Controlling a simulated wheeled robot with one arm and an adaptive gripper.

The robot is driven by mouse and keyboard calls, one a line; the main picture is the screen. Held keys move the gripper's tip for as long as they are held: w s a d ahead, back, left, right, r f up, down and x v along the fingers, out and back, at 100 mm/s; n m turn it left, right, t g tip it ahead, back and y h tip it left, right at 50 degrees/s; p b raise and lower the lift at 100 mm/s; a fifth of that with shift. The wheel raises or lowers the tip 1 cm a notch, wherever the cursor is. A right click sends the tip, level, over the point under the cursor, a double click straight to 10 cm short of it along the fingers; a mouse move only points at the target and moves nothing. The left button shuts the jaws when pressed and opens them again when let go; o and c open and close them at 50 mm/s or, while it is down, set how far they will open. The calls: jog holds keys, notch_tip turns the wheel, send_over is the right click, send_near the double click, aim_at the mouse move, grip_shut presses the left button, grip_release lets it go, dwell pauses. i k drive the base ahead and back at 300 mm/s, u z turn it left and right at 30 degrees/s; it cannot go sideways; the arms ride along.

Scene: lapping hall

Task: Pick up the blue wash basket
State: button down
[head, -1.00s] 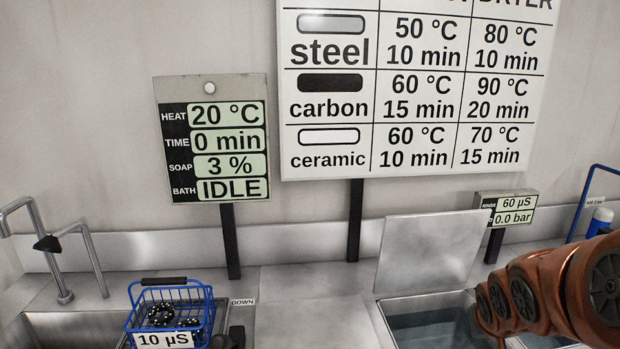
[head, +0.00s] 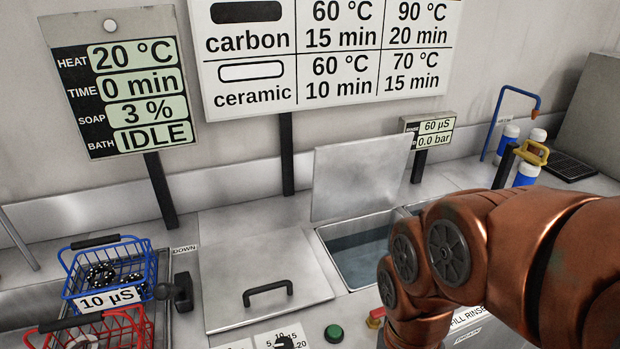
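The blue wash basket (head: 152,268) is a wire basket with a black handle bar along its far rim and a white "10 µS" label on its front. It stands at the lower left of the head view, at the sink, with several black round parts inside. My copper-coloured arm reaches in from the right, well apart from the basket. My gripper is outside the view.
A red wire basket (head: 134,322) stands just in front of the blue one. A black lever (head: 182,291) marked DOWN is close on its right. A closed steel lid (head: 255,265) with a black handle and an open water tank (head: 358,248) lie further right. Blue-and-white bottles (head: 526,172) stand at the back right.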

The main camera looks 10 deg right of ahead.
aim_at(106, 301)
jog(key=u, duration=1.55)
